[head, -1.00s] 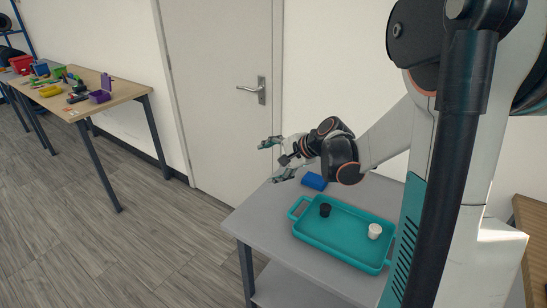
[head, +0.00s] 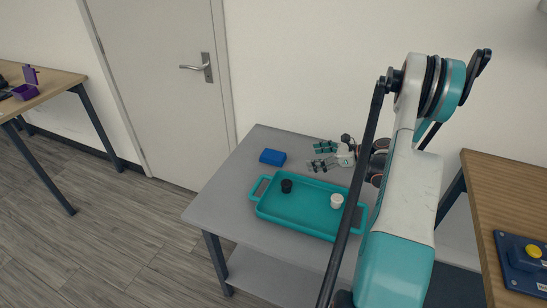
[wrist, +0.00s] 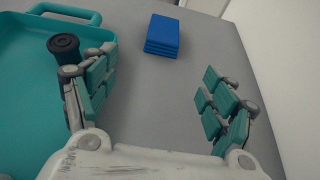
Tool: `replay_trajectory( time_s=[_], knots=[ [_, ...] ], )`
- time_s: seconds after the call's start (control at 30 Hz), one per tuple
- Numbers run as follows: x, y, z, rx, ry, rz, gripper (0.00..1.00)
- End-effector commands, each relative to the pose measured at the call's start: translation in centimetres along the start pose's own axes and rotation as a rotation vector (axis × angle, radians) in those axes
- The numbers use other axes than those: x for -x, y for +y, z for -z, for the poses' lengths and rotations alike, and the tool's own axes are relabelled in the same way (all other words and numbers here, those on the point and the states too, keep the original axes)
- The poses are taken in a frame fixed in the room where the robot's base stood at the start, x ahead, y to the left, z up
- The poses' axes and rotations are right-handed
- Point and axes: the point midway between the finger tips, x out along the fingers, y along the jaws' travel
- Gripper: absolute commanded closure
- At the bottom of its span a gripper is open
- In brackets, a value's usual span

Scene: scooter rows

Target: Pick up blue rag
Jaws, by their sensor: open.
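The blue rag (head: 272,157) is a folded, flat block lying on the grey table (head: 225,189), behind the left end of the teal tray. In the wrist view the blue rag (wrist: 163,36) lies ahead, between the lines of the two fingers and beyond their tips. My gripper (head: 319,156) is open and empty, to the right of the rag in the head view and apart from it. The gripper (wrist: 155,85) also shows in the wrist view with its fingers spread wide.
The teal tray (head: 284,215) holds a black cup (head: 287,186) and a white cup (head: 336,201). The tray lies left of my gripper in the wrist view. A wall stands behind the table. A wooden table (head: 505,205) is at the right.

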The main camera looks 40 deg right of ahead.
Motion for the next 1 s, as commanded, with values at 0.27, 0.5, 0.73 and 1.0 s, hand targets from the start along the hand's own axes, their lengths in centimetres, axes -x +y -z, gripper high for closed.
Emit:
replay_trajectory(
  time_s=[0.27,0.5,0.73,1.0],
  knots=[
    [-5.5,0.1,0.2,0.004,0.001,-0.004,0.22],
    [-7.5,0.0,0.0,0.003,0.002,-0.001,0.22],
    [-9.3,-0.2,0.0,0.004,0.002,-0.002,0.22],
    [-12.7,-0.6,-0.3,0.003,0.002,-0.001,0.22]
  ],
)
